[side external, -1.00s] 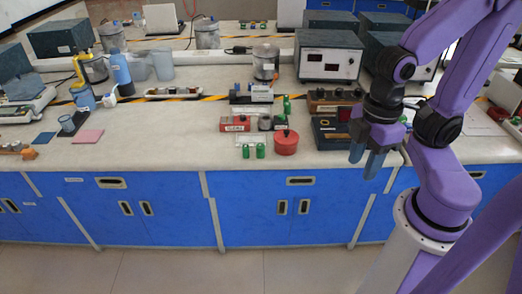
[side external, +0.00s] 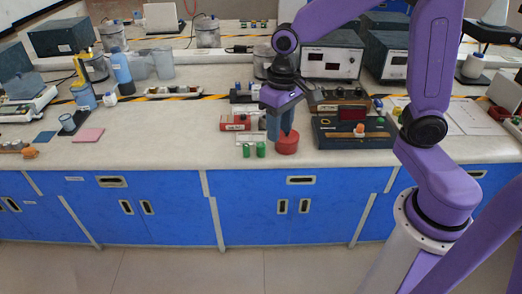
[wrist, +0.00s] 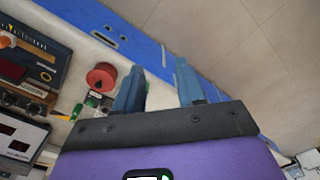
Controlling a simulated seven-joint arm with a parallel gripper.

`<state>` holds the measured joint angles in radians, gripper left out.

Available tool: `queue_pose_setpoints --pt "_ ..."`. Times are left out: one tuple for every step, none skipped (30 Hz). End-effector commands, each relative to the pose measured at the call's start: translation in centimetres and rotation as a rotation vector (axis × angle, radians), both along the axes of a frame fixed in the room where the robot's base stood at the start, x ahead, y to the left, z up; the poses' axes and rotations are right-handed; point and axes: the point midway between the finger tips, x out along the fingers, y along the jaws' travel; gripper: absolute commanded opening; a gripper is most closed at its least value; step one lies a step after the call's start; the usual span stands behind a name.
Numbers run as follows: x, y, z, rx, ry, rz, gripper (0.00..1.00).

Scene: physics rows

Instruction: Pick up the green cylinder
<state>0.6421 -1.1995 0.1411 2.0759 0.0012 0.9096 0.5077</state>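The red container (wrist: 101,76) shows left of the fingers there. A green object (wrist: 75,113) shows farther left; I cannot tell which one it is. The green pair is not clearly seen in the wrist view.
A red box (side external: 235,123) stands behind the green cylinders. A dark device with knobs (side external: 353,132) sits to the right, and a meter box (side external: 331,63) farther back. The bench left of the cylinders is clear as far as a pink pad (side external: 88,135).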

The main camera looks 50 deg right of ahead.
Motion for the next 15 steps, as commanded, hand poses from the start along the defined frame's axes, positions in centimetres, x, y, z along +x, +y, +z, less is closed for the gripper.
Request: queue_pose_setpoints --pt "1.9 -0.5 -0.4 -0.002 0.004 -0.091 0.39" --pt "2.9 -0.8 -0.6 -0.002 0.005 -0.141 0.39" --pt "4.3 -1.3 -0.9 -0.003 0.007 -0.211 0.39" --pt "5.2 -1.7 -1.2 -0.002 0.006 -0.262 0.39" --pt "6.2 -2.2 -1.4 -0.002 0.007 -0.314 0.39" --pt "7.5 -2.9 -1.8 -0.003 0.009 -0.383 0.39" --pt "8.4 -3.4 -2.0 -0.003 0.009 -0.435 0.39" --pt "9.3 -4.0 -2.3 -0.002 0.01 -0.487 0.39" --pt "10.5 -4.8 -2.7 -0.003 0.011 -0.554 0.39" --pt "11.2 -5.4 -3.0 -0.003 0.012 -0.604 0.39" --pt "12.0 -6.1 -3.3 -0.002 0.013 -0.65 0.39" --pt "12.9 -6.9 -3.7 -0.003 0.014 -0.711 0.39" --pt "13.5 -7.5 -4.0 -0.002 0.014 -0.753 0.39" --pt "14.1 -8.1 -4.2 -0.003 0.014 -0.79 0.39" --pt "14.7 -8.8 -4.5 -0.002 0.015 -0.836 0.39"
